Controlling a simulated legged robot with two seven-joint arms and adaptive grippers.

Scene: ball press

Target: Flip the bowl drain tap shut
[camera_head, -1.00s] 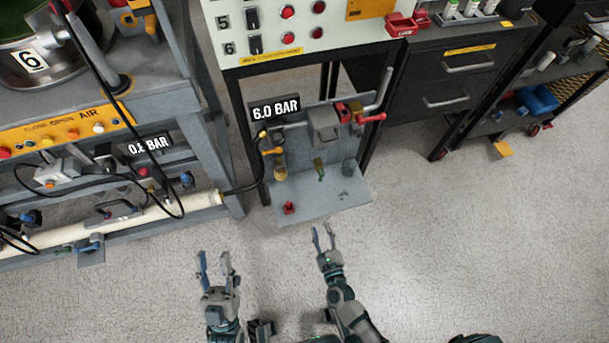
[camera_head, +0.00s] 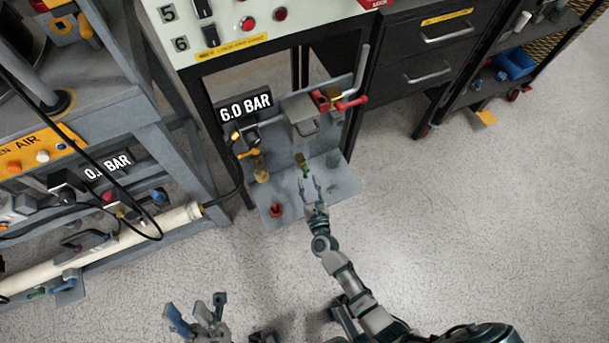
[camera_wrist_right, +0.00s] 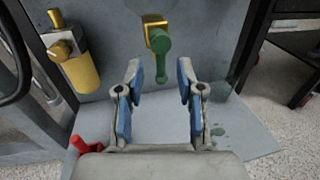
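A tap with a brass body and a green handle, which looks like the bowl drain tap (camera_wrist_right: 158,45), sits on the grey panel in the right wrist view. Its handle points down in that view. In the head view the tap (camera_head: 302,161) is small, below the grey box. My right gripper (camera_wrist_right: 160,82) is open, with the tap's handle beyond and between its fingertips, apart from them as far as I can tell. In the head view the right gripper (camera_head: 311,184) is over the grey shelf. My left gripper (camera_head: 195,310) is open and empty over the floor.
A yellow bowl (camera_wrist_right: 80,65) hangs left of the tap, and a red part (camera_head: 276,210) stands on the grey shelf (camera_head: 340,193). A red lever (camera_head: 351,103) and a 6.0 BAR display (camera_head: 245,107) are above. A pale pipe (camera_head: 150,227) lies left.

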